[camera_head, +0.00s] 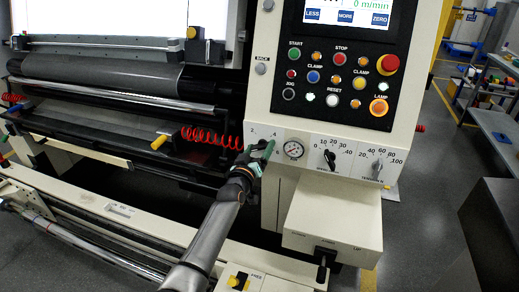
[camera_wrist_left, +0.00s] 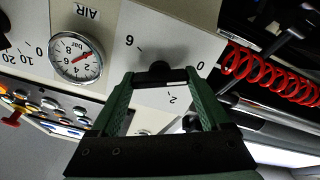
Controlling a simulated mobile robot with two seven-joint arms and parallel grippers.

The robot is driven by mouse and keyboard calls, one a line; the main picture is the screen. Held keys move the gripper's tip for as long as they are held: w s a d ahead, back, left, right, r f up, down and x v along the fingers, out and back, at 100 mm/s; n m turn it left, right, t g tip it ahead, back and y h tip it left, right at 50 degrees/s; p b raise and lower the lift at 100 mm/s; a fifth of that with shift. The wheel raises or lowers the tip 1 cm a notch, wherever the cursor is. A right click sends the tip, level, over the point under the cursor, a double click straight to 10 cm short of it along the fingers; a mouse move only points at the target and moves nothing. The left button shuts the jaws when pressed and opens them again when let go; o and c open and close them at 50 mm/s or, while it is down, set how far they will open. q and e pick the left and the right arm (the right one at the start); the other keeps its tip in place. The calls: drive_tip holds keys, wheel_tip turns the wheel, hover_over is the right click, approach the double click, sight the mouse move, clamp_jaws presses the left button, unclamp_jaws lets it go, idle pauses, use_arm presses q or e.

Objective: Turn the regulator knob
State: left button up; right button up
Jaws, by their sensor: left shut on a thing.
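The black regulator knob (camera_wrist_left: 160,71) shows in the left wrist view on the pale panel, with a dial scale around it. My left gripper (camera_wrist_left: 160,80) has green fingers on either side of the knob and is shut on it. In the head view my left gripper (camera_head: 263,150) is at the left end of the panel, and it hides most of the knob there. The round air gauge (camera_head: 294,149) is just right of it and also shows in the left wrist view (camera_wrist_left: 76,57). My right gripper is not in view.
A button panel (camera_head: 340,80) is above. A red coiled hose (camera_head: 208,137) and rollers lie left. A pale box (camera_head: 333,228) with a lever juts out below.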

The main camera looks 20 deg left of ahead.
use_arm(q)
drive_tip(key=shift+n, duration=0.6)
drive_tip(key=o, duration=1.2)
drive_tip(key=shift+s, duration=0.1)
drive_tip(key=shift+s+r+p, duration=0.1)
drive_tip(key=shift+s+p, duration=0.1)
drive_tip(key=shift+p, duration=0.2)
drive_tip(key=s+p, duration=0.1)
drive_tip(key=s, duration=0.3)
drive_tip(key=s+p, duration=0.1)
drive_tip(key=s, duration=0.3)
drive_tip(key=s+p, duration=0.2)
drive_tip(key=s, duration=0.2)
drive_tip(key=shift+a, duration=0.25)
